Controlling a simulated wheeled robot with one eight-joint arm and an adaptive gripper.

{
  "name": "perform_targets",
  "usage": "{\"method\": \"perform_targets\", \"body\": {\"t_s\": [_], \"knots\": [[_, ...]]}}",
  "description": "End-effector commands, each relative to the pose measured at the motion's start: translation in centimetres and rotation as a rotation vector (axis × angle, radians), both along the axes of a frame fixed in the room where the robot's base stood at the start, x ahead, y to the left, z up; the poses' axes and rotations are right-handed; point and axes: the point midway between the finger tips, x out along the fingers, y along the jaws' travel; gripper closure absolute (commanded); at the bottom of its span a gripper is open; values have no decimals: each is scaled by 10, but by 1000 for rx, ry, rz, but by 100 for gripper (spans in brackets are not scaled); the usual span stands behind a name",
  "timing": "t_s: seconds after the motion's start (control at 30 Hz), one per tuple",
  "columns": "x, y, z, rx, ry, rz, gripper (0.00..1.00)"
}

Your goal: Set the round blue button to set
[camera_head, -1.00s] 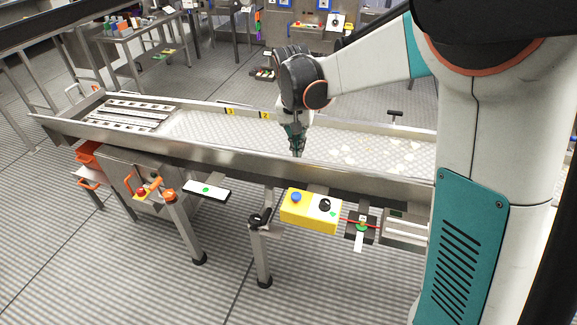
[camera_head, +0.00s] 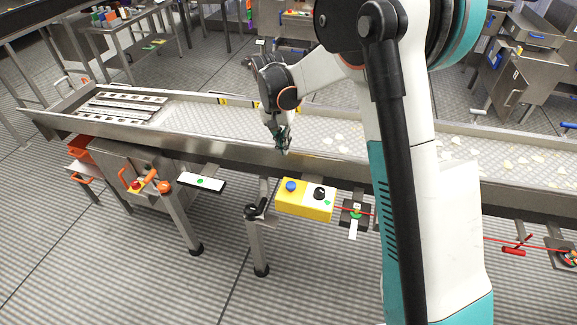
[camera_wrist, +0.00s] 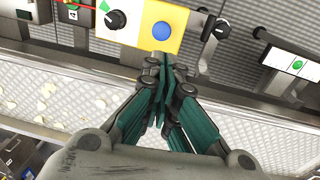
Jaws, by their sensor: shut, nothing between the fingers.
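The round blue button (camera_head: 291,187) sits on the left part of a yellow control box (camera_head: 305,208), which is mounted on the near side of the conveyor. A black knob (camera_head: 319,193) is to its right on the same box. In the wrist view the blue button (camera_wrist: 162,31) lies just beyond my fingertips (camera_wrist: 165,68), and the black knob (camera_wrist: 115,19) is to its left. My gripper (camera_head: 283,150) is shut and empty, pointing down near the conveyor's front rail, above and behind the box in the head view. It looks apart from the button.
The metal conveyor (camera_head: 200,125) runs across the scene with pale pieces on its belt. A black-topped post (camera_head: 255,211) stands left of the box. A white panel with a green mark (camera_head: 202,181) and a small device with red wire (camera_head: 354,213) flank it.

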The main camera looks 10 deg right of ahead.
Motion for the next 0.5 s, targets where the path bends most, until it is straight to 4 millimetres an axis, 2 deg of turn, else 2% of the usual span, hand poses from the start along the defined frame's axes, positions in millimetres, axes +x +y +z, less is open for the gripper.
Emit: {"method": "perform_targets", "body": {"t_s": [0.17,0.5], "knots": [[-1,-3,-24,0,0,-1,100],[-4,-12,-91,0,0,-1,100]]}}
